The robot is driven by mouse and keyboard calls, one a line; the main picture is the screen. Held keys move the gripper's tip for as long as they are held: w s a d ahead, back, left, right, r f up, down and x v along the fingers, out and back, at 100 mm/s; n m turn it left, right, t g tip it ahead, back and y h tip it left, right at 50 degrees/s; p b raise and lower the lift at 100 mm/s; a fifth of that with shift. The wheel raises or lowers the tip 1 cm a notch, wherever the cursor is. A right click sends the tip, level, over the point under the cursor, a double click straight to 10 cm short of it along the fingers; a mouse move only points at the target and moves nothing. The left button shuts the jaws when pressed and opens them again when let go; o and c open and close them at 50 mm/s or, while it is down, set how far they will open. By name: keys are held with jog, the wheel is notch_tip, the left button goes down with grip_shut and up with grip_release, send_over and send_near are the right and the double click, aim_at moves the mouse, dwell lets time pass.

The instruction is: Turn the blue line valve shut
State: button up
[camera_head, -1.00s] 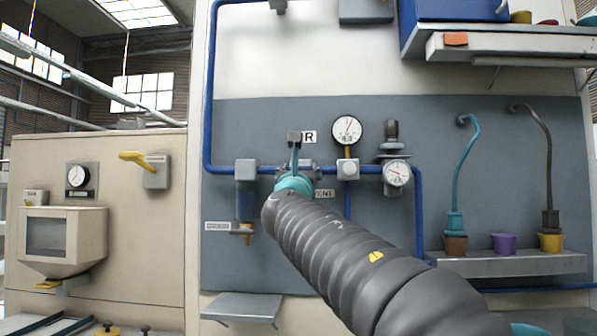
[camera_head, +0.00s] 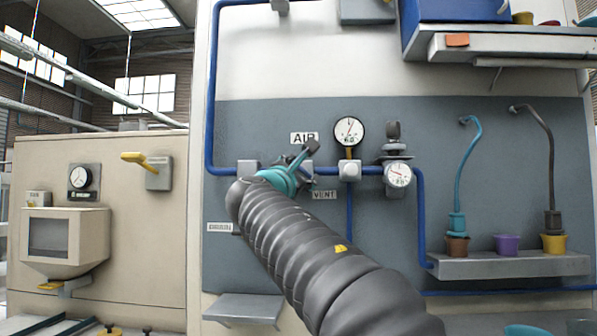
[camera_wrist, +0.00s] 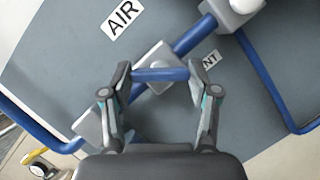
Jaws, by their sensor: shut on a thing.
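My gripper (camera_head: 308,164) is at the valve on the blue pipe (camera_head: 225,171), below the AIR label (camera_head: 304,138). In the wrist view, my gripper (camera_wrist: 160,74) is shut on the ends of the blue valve handle (camera_wrist: 160,75), one finger at each end. The handle lies over the grey valve body (camera_wrist: 155,58). It stands at a slant to the blue pipe (camera_wrist: 188,37), neither in line with it nor square across it. In the head view, my gripper and arm hide most of the valve.
A round gauge (camera_head: 350,131) and a regulator with its own dial (camera_head: 398,174) stand close right of the valve. A grey filter block (camera_head: 247,168) is at its left, partly behind my arm. A small shelf (camera_head: 243,308) juts out below.

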jog(key=m+g, duration=0.1)
jog(key=m, duration=0.2)
jog(key=m+g+h, duration=0.1)
jog(key=m, duration=0.2)
jog(key=shift+a+r+m, duration=0.1)
jog(key=shift+a+m, duration=0.05)
jog(key=shift+m, duration=0.15)
jog(key=shift+m+g, duration=0.9)
jog(key=shift+m, duration=1.3)
jog(key=o, duration=1.2)
jog(key=shift+c, duration=0.2)
jog(key=shift+s+r, duration=0.1)
